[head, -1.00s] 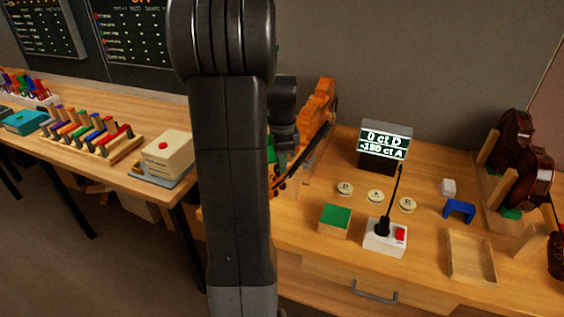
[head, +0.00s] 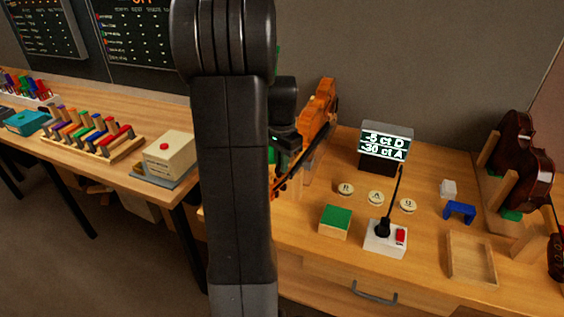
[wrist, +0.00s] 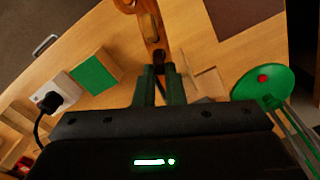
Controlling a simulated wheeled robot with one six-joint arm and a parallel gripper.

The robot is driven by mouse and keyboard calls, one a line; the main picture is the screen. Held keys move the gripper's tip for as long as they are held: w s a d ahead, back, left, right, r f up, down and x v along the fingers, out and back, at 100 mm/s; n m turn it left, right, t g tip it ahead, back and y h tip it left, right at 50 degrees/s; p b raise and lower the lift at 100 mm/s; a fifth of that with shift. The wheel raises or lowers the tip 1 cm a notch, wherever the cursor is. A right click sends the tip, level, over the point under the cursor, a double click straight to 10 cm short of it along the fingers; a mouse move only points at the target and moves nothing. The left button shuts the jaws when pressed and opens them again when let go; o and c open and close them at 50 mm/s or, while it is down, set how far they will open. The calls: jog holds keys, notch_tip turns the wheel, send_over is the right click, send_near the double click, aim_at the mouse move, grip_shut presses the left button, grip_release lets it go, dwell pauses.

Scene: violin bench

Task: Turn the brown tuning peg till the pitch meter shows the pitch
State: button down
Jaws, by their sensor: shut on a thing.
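The orange-brown violin (head: 318,112) leans on the bench, partly hidden behind my arm in the head view. Its pegbox and neck (wrist: 151,28) show at the top of the wrist view. My gripper (wrist: 161,72) is at the pegbox, its two dark green fingers close together and shut on the brown tuning peg. The peg is mostly hidden between the fingertips. The pitch meter (head: 386,143) stands behind the bench's middle; it reads about -5 ct D on top and about -30 ct A below, the last digit unclear.
Three round lettered buttons (head: 376,198), a green-topped block (head: 335,221) and a white box with black stick and red switch (head: 384,239) stand before the meter. A wooden tray (head: 471,258) and dark violins (head: 535,170) are at right.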

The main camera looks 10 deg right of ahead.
dwell(0.4)
jog(key=c, duration=1.5)
grip_release()
notch_tip(320, 180, up, 14)
jog(key=shift+f+b, duration=0.1)
jog(key=shift+b, duration=0.45)
